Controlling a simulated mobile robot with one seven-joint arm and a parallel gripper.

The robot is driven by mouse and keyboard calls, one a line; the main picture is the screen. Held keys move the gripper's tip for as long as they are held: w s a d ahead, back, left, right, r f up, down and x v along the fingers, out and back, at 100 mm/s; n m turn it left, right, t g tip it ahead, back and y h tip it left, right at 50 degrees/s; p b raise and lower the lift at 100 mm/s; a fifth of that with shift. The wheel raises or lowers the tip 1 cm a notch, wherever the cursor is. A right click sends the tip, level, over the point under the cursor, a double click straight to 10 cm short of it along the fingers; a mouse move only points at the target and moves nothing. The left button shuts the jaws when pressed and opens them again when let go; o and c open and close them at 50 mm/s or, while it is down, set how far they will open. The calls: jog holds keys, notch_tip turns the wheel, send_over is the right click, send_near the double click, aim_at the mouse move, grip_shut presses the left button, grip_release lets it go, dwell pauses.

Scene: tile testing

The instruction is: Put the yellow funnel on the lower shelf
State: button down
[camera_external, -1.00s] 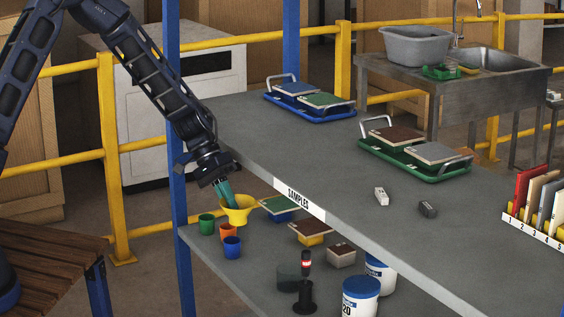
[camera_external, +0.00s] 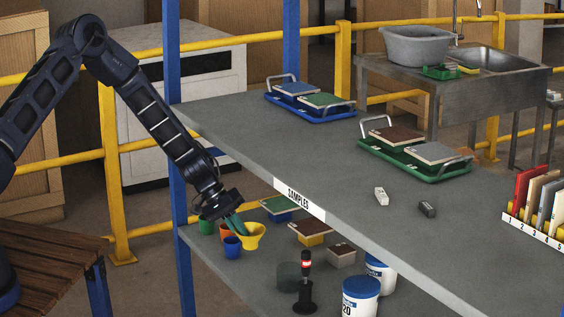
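The yellow funnel (camera_external: 254,238) is at the left end of the lower shelf (camera_external: 222,268), below the edge of the upper shelf. My gripper (camera_external: 236,226) reaches down to it from the upper left, with its teal fingers at the funnel's rim. The gripper appears shut on the funnel, though the fingertips are small and partly hidden. The funnel looks tilted. I cannot tell whether it touches the shelf.
Blue (camera_external: 232,247), orange (camera_external: 228,230) and green (camera_external: 207,225) cups stand close left of the funnel. Tile samples (camera_external: 311,232) lie to its right. The upper shelf (camera_external: 240,130) overhangs, and a blue post (camera_external: 180,200) stands left.

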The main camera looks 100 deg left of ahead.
aim_at(249, 242)
jog(key=shift+m+h, duration=0.3)
jog(key=shift+m, duration=0.3)
jog(key=f, duration=0.1)
jog(key=w+a+f, duration=0.1)
jog(key=w+f, duration=0.1)
jog(key=f, duration=0.1)
jog(key=shift+w+a, duration=0.15)
jog(key=shift+w+f, duration=0.15)
jog(key=shift+f, duration=1.65)
jog(key=shift+f, duration=0.1)
jog(key=c, duration=1.6)
grip_release()
jog(key=shift+v, duration=3.9)
jog(key=shift+w, duration=0.15)
